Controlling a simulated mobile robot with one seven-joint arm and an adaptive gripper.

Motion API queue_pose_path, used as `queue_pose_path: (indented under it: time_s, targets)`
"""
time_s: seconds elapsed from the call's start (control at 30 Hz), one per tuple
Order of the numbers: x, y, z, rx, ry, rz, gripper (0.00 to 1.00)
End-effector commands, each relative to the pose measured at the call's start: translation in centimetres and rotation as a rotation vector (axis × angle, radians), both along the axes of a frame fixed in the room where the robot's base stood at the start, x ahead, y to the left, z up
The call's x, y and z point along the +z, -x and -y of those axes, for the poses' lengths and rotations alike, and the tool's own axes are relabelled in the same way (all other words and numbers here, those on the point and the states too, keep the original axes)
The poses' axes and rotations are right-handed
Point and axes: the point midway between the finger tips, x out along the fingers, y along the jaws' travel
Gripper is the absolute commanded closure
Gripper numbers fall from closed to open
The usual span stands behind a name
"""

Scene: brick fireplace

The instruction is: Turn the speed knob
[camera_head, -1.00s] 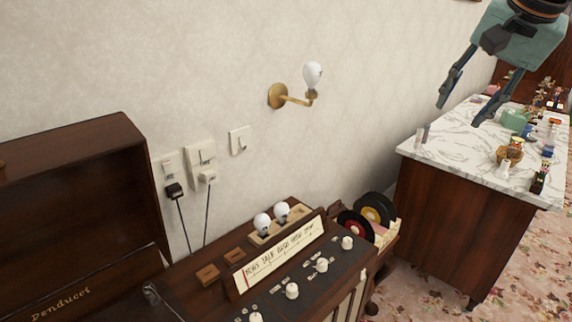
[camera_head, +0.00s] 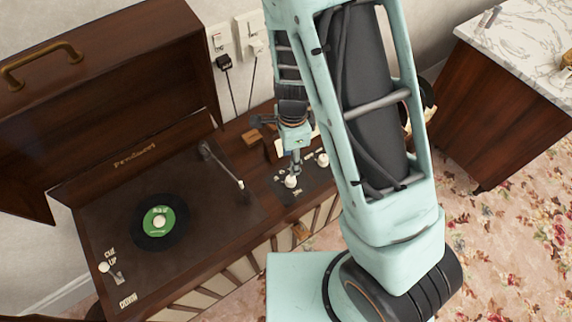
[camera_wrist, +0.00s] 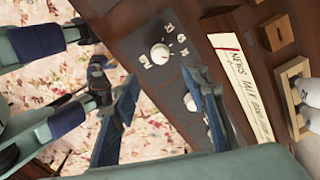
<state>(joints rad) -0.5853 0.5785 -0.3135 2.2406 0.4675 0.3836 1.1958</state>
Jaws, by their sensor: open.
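The record player cabinet has a dark control panel (camera_head: 308,184) with white round knobs. A white knob (camera_head: 291,181) sits right under my gripper (camera_head: 294,167) in the head view. A second white knob (camera_head: 322,160) lies to its right. In the wrist view a white knob (camera_wrist: 160,53) with small labels around it lies just past the gap between the fingertips of my open, empty gripper (camera_wrist: 160,76). Another knob (camera_wrist: 189,102) is partly hidden by the right finger. I cannot read which knob is marked speed, nor tell whether a finger touches one.
A turntable with a green-label record (camera_head: 160,221) and a tonearm (camera_head: 225,168) is left of the panel. The raised lid (camera_head: 110,95) stands behind. A written dial strip (camera_wrist: 240,85) and white bulbs (camera_wrist: 310,98) border the panel. A marble-topped cabinet (camera_head: 525,40) is at right.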

Motion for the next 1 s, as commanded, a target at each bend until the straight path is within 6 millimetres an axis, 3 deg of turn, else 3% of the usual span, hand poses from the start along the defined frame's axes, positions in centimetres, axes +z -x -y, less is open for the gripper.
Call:
queue_pose_path:
  time_s: [0.6,1.0]
  targets:
    - [-9.3,0.0,0.1,-0.001,0.001,-0.002,0.59]
    - [-10.7,-0.1,0.0,0.0,-0.001,0.002,0.59]
